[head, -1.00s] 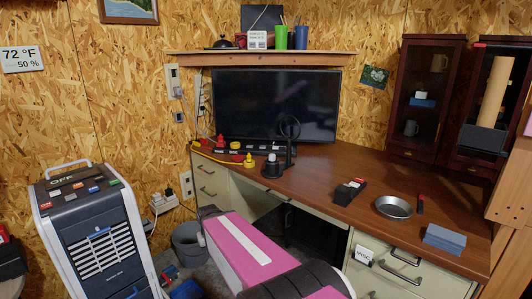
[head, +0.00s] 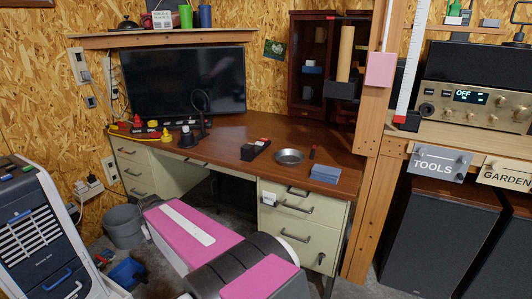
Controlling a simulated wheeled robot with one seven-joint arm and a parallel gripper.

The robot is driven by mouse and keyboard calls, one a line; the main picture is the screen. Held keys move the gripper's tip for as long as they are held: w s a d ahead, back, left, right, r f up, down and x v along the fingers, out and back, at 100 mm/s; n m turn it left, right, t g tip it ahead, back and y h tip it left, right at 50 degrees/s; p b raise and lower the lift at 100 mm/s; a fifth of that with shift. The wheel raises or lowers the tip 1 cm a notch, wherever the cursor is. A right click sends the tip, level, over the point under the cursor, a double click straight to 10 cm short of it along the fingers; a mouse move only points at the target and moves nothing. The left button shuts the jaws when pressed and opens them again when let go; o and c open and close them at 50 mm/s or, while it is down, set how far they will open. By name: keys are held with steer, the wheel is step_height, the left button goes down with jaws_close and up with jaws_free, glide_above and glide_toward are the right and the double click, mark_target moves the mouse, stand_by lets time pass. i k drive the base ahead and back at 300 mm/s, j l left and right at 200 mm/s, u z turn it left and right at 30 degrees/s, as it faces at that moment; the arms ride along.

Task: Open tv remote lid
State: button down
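A black box-like object (head: 255,149) with a red and pale top lies near the front edge of the brown desk; it may be the TV remote, but it is too small to tell. No lid can be made out on it. My pink, white and black arm reaches up from the bottom of the head view, in front of the desk. My gripper is not in view.
The brown desk (head: 300,130) also holds a silver bowl (head: 289,157), a blue block (head: 325,173), a small dark red-tipped item (head: 312,153) and a TV (head: 185,80). A wooden post (head: 372,150) stands right of the desk. A cooler (head: 40,235) stands at left.

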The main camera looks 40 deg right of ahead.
mark_target(248, 149)
steer(key=z, duration=0.4)
steer(key=j+z, duration=0.1)
steer(key=z, duration=0.25)
steer(key=j+z, duration=0.1)
steer(key=z, duration=0.7)
steer(key=j+z, duration=0.2)
steer(key=j, duration=0.25)
